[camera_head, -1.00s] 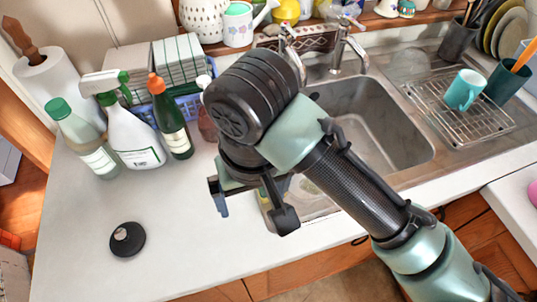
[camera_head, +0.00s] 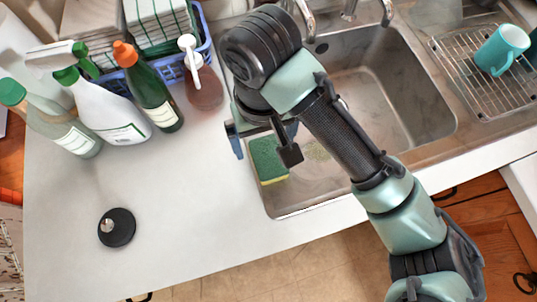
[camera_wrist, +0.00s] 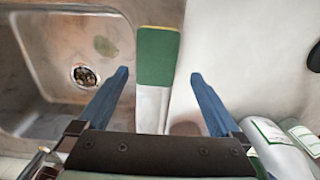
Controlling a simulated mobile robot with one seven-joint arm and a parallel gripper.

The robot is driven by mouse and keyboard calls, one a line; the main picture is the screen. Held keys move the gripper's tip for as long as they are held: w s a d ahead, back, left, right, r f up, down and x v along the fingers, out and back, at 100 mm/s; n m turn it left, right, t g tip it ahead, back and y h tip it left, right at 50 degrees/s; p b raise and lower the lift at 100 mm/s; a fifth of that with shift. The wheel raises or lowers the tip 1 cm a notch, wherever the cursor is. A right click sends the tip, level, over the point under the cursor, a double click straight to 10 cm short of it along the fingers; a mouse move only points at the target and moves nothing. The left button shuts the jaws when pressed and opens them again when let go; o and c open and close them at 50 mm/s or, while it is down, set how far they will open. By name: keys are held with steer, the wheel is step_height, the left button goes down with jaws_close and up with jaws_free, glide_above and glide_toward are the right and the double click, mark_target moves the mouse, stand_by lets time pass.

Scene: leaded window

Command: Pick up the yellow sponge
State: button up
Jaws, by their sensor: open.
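The sponge (camera_head: 268,158) has a green top and a yellow lower edge. It lies at the left rim of the sink, partly hidden behind my gripper in the head view. My gripper (camera_head: 262,148) is open above the sponge's far end. In the wrist view the sponge (camera_wrist: 157,57) shows its green face with a thin yellow edge, ahead of and between the two blue fingers of my gripper (camera_wrist: 160,77). The fingers are apart from it and nothing is held.
The metal sink basin (camera_head: 395,85) opens to the right. A soap dispenser (camera_head: 203,85), a green bottle (camera_head: 152,90) and a spray bottle (camera_head: 108,110) stand at the left. A black round object (camera_head: 117,228) lies on the otherwise clear front-left counter (camera_head: 190,220).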

mark_target(267, 151)
steer(key=shift+w+d+f, duration=0.1)
steer(key=shift+w+f, duration=0.05)
steer(key=shift+f, duration=1.3)
steer(key=shift+w+d+f, duration=0.1)
steer(key=shift+w+f, duration=0.05)
steer(key=shift+f, duration=1.3)
steer(key=c, duration=1.2)
step_height(267, 151, up, 10)
steer(key=shift+r+p, duration=0.1)
steer(key=shift+p, duration=0.65)
steer(key=shift+c, duration=0.2)
